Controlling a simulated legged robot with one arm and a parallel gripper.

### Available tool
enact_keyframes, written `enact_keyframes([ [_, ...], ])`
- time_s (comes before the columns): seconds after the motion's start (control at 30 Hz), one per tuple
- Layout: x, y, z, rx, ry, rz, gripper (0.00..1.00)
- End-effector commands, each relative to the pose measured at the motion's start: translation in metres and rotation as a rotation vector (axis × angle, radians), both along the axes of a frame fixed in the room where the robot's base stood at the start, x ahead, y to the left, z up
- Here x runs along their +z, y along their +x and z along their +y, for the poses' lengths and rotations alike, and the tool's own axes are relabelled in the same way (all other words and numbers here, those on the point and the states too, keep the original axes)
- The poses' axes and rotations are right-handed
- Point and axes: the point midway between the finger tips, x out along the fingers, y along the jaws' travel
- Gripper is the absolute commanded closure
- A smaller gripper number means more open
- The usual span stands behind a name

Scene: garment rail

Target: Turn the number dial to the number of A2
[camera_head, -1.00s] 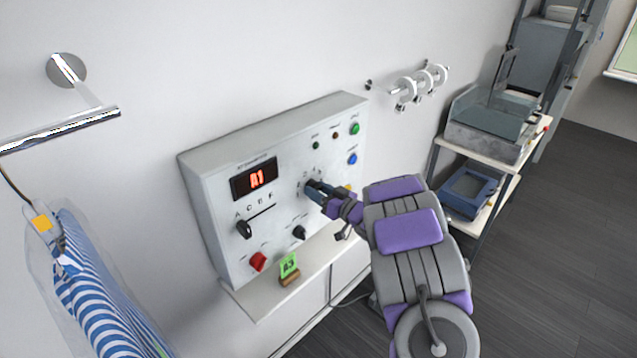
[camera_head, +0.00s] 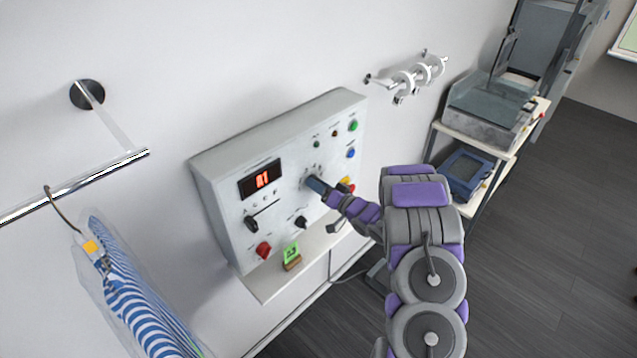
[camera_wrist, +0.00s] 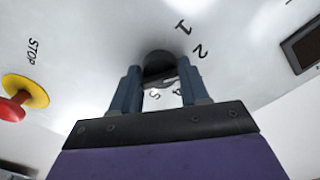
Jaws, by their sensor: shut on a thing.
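The number dial is a dark round knob (camera_wrist: 158,62) on the front of a grey control box (camera_head: 225,215). My gripper (camera_wrist: 160,82) is shut on it, one blue finger on each side; it also reaches the dial in the head view (camera_head: 316,185), largely hiding it. Printed numbers ring the dial; 1 and 2 show at its upper right in the wrist view. Which number the dial points to cannot be told. The red display (camera_head: 261,180) appears to read A1. A black letter dial (camera_head: 250,221) sits below the display.
Below are a black knob (camera_head: 300,222), a red knob (camera_head: 263,249) and a green tag (camera_head: 291,253) on a ledge. A yellow-and-red stop button (camera_wrist: 22,95) is near the gripper. A rail (camera_head: 75,187) with a striped garment (camera_head: 150,318) is left; a shelf cart (camera_head: 470,160) right.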

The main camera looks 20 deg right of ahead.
Motion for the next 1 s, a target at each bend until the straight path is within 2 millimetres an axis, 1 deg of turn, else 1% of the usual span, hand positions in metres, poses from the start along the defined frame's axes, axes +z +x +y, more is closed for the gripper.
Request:
enact_keyframes([
  [0.37,0.0006,0.0007,-0.0019,-0.005,0.006,-0.001,0.86],
  [0.4,0.0006,0.0007,-0.0019,-0.005,0.006,-0.001,0.54],
  [0.63,0.0006,-0.0001,-0.0011,-0.003,0.004,0.0,0.32],
  [0.87,0.0007,-0.0006,0.0002,-0.001,0.004,0.0,0.32],
  [1.0,0.0002,-0.0073,-0.0027,-0.002,0.003,0.002,0.32],
])
